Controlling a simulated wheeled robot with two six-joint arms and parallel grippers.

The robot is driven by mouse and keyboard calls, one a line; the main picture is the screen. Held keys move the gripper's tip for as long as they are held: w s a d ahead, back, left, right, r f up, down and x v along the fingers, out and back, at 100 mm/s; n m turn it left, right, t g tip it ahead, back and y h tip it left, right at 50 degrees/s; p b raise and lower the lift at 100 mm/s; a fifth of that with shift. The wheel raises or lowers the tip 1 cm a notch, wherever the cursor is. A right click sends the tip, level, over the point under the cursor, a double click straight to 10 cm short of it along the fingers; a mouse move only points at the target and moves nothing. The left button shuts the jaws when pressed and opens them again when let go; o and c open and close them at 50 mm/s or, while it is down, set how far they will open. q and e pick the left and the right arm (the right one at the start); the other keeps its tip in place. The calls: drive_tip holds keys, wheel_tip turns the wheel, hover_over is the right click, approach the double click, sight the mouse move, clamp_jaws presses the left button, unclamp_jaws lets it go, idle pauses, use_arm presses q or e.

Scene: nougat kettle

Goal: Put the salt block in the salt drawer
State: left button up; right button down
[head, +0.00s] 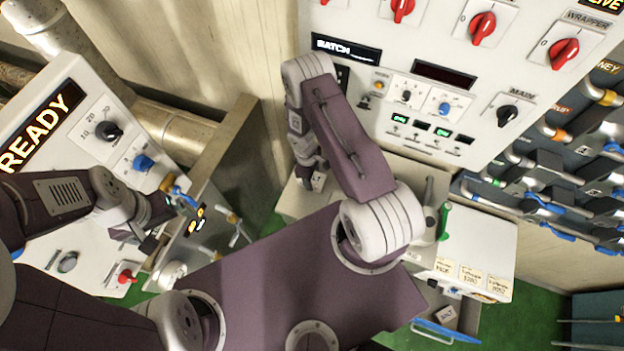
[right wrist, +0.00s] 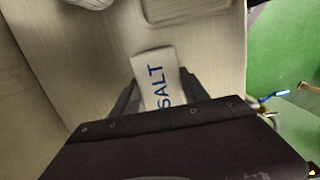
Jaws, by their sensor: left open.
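The salt block (right wrist: 155,72) is a white block with blue SALT lettering. It sits between the two dark fingers of my right gripper (right wrist: 160,88), which appear against its sides; their tips are partly hidden. In the head view the block (head: 318,181) shows beside my right gripper (head: 308,172), at the pale counter below the batch panel. My left gripper (head: 150,226) is open beside the READY panel.
A white cabinet (head: 478,248) with several labels stands above the open drawer. The control panel (head: 430,85) rises behind the counter (head: 295,205). A rack of coloured handles (head: 560,170) is at right. Green floor (head: 530,325) shows around the drawer.

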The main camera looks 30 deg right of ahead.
sight(315, 178)
drive_tip(key=shift+w+r, duration=0.1)
drive_tip(key=shift+r, duration=0.2)
drive_tip(key=r+b, duration=0.2)
drive_tip(key=r, duration=0.1)
drive_tip(key=shift+s+d+r, duration=0.1)
drive_tip(key=shift+s+r, duration=0.2)
drive_tip(key=shift+s, duration=0.05)
drive_tip(key=s+d+r+b, duration=0.1)
drive_tip(key=s+r+b, duration=0.4)
drive_tip(key=s, duration=0.6)
drive_tip(key=shift+d+r, duration=0.3)
drive_tip(key=shift+r, duration=0.65)
